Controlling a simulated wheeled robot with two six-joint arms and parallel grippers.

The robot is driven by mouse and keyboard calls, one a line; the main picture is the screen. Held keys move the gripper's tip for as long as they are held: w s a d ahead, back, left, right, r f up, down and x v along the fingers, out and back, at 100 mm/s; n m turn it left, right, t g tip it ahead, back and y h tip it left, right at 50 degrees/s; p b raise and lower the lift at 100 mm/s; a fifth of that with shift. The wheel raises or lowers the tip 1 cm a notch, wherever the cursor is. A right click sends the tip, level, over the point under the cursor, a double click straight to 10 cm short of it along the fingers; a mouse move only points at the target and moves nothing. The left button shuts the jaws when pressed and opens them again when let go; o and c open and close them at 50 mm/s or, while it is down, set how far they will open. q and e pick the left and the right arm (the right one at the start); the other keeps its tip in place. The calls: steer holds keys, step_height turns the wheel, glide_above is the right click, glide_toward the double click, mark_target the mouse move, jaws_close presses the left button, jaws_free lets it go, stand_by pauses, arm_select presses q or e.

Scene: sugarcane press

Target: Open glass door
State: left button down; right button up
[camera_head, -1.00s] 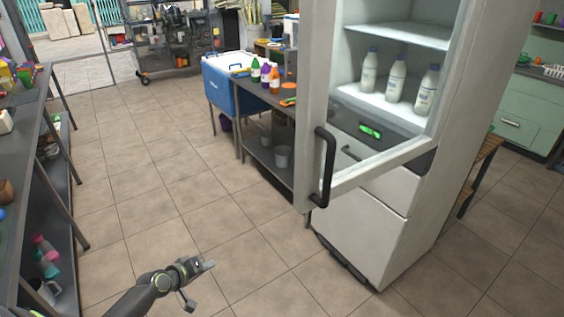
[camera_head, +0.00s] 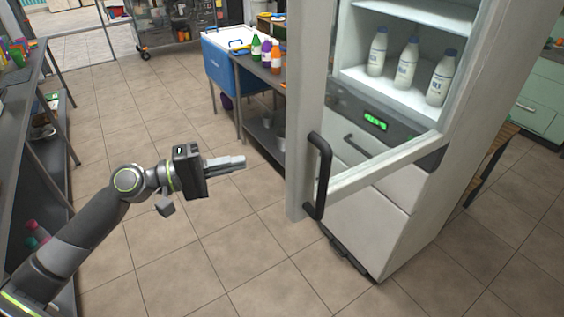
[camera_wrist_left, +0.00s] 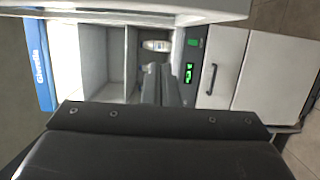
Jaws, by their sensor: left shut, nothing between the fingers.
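The white-framed glass door (camera_head: 306,120) of the fridge stands open at an angle in the head view, its handle side swung out to the left of the cabinet. A black vertical handle (camera_head: 318,175) is on that frame. My left gripper (camera_head: 240,162) is shut and empty, left of the handle, pointing right, apart from it in the picture. In the left wrist view its fingers (camera_wrist_left: 163,85) show before the sideways fridge interior (camera_wrist_left: 105,60), and the pale bar across the top looks like the door's edge. My right gripper is not in view.
Several milk bottles (camera_head: 407,62) stand on a fridge shelf. White drawers (camera_head: 370,190) with a green display (camera_head: 375,121) are below. A blue cooler (camera_head: 222,70) and a bench are behind the door. Dark shelving (camera_head: 30,120) lines the left. The tiled floor between is clear.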

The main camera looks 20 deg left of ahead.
arm_select(q)
steer(key=w+d+p, duration=0.2)
steer(key=d+p, duration=0.3)
steer(key=d, duration=0.5)
steer(key=shift+w+p, duration=0.4)
steer(key=shift+f, duration=0.1)
